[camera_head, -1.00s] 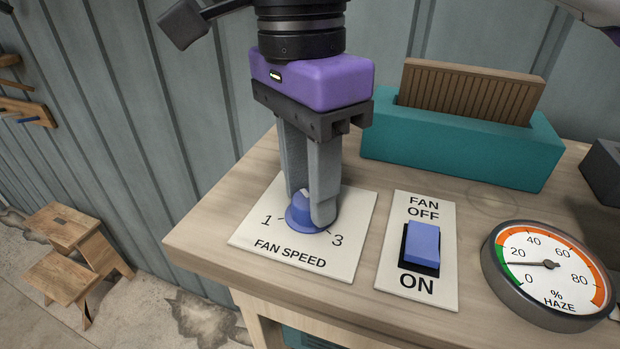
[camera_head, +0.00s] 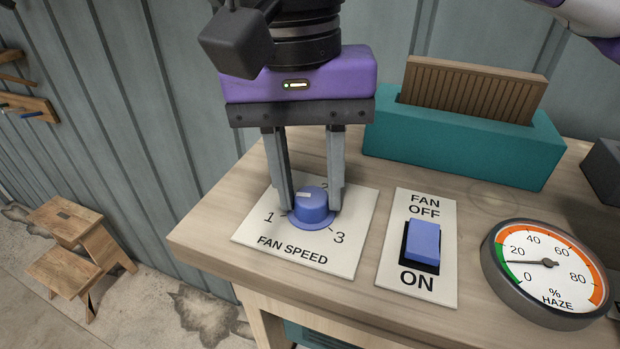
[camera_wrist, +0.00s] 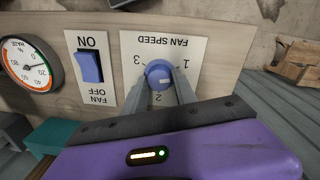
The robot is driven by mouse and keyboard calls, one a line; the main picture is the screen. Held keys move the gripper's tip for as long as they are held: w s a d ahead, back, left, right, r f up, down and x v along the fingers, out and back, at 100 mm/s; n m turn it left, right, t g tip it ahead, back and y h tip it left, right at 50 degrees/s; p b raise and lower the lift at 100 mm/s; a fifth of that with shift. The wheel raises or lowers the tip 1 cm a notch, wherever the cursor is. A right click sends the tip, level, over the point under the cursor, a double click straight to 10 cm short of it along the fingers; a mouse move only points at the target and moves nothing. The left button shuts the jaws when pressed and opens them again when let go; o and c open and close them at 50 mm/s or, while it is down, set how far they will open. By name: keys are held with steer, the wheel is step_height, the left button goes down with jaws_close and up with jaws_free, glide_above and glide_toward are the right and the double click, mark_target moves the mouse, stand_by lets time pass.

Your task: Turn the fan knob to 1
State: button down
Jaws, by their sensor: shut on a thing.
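The blue fan knob (camera_head: 311,206) sits on a white FAN SPEED plate (camera_head: 258,233) marked 1, 2 and 3. My gripper (camera_head: 311,209) points down at the knob with one finger on its left and one on its right, shut on it. The knob's white mark is at its upper left in the head view and points between 1 and 2. The number 2 is partly hidden behind the right finger. In the wrist view the knob (camera_wrist: 158,74) is between the fingers, and the 1 is clear to its right.
Right of the plate is a FAN OFF/ON plate with a blue rocker switch (camera_head: 422,243). Farther right is a round haze gauge (camera_head: 546,272), needle near 20. A teal box (camera_head: 463,148) holding a brown ribbed panel (camera_head: 472,92) stands behind. A wooden step stool (camera_head: 82,240) is left of the bench.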

mark_target(304, 197)
steer(key=shift+n, duration=1.6)
steer(key=c, duration=1)
jaws_free()
steer(key=r, duration=0.5)
steer(key=r+b, duration=0.1)
steer(key=r, duration=0.1)
steer(key=shift+s+a+r, duration=0.1)
steer(key=shift+a+r, duration=0.2)
steer(key=shift+r, duration=0.1)
steer(key=shift+s, duration=0.1)
